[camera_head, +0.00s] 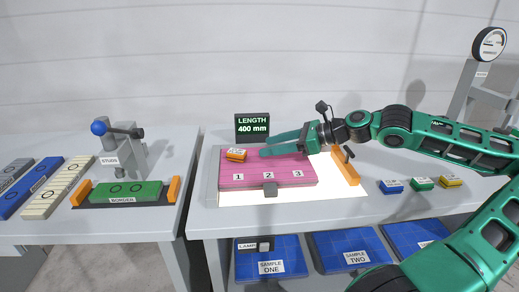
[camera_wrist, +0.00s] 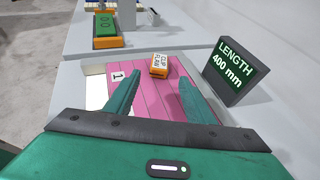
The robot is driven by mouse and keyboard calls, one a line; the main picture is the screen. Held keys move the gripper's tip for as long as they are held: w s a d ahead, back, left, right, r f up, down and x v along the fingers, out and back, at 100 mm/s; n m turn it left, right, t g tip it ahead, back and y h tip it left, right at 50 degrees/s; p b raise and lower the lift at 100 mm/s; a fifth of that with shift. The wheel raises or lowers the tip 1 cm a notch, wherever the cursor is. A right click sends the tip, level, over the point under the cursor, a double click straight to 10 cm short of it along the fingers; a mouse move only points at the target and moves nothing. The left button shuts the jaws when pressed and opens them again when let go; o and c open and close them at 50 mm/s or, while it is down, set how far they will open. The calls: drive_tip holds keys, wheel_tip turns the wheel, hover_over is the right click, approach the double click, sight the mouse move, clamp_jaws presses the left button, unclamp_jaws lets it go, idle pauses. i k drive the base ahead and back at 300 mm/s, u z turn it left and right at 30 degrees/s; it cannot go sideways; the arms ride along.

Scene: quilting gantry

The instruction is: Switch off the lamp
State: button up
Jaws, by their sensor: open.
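The lamp label (camera_head: 248,246) is on the table's front, below the tabletop, with a small dark part beside it; its switch position is too small to tell. A bright white panel (camera_head: 345,183) glows around and under the pink quilt (camera_head: 225,183), so the light looks on. My gripper (camera_head: 266,150) is over the back of the quilt, fingers pointing left, well above and behind the lamp label. In the wrist view my gripper (camera_wrist: 160,78) is open with nothing between its fingers. The orange clip labelled CLIP FLAW (camera_head: 236,155) lies on the quilt beyond the fingertips.
A length display (camera_head: 252,126) reading 400 mm stands behind the quilt. An orange bar (camera_head: 346,168) with a dark handle stands at its right. Blue sample trays (camera_head: 347,252) sit below the table. Small coloured blocks (camera_head: 422,184) lie at right. A gap separates the left table (camera_head: 150,222).

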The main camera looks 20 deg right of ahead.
sight(264, 247)
drive_tip(key=k, duration=1)
